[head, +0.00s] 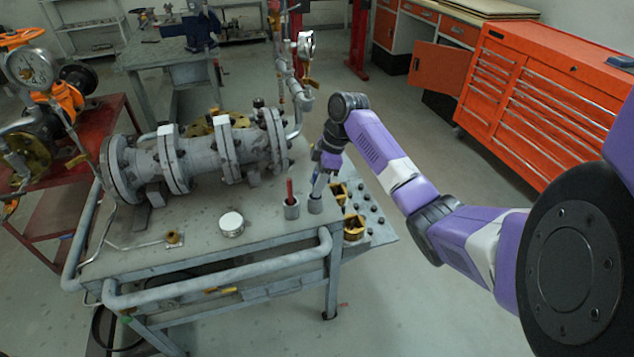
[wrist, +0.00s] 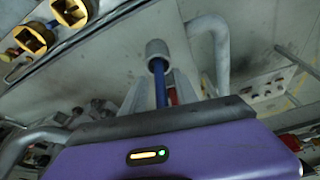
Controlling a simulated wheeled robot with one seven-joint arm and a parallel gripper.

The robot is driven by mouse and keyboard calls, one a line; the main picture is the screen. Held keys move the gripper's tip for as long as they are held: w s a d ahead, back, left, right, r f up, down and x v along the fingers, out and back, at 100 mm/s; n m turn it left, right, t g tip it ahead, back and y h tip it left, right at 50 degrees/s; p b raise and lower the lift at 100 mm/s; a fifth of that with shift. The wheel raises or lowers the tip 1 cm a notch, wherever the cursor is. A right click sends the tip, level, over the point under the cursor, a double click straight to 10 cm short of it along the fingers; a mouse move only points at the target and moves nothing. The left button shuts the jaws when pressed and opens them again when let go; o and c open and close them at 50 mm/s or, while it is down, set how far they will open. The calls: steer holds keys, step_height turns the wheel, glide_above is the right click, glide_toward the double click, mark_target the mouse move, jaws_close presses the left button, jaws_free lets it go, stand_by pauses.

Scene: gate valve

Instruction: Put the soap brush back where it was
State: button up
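A blue handle (wrist: 160,84) stands in a small grey cup (head: 315,204) near the table's right front corner. The cup also shows in the wrist view (wrist: 156,49). I take this as the brush; its head is hidden in the cup. My gripper (head: 318,184) points down over this cup. In the wrist view its two grey fingers (wrist: 160,76) stand on either side of the blue handle, with gaps visible, so it looks open.
A grey flanged valve pipe (head: 205,158) lies across the back of the table (head: 180,215). A round metal tin (head: 231,224) stands left of the cups. A lower shelf with yellow-brown fittings (head: 354,226) is at the right. A pipe rail (head: 220,272) runs along the front edge.

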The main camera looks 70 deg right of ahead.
steer(key=v, duration=1.2)
steer(key=shift+r, duration=0.15)
stand_by(0.5)
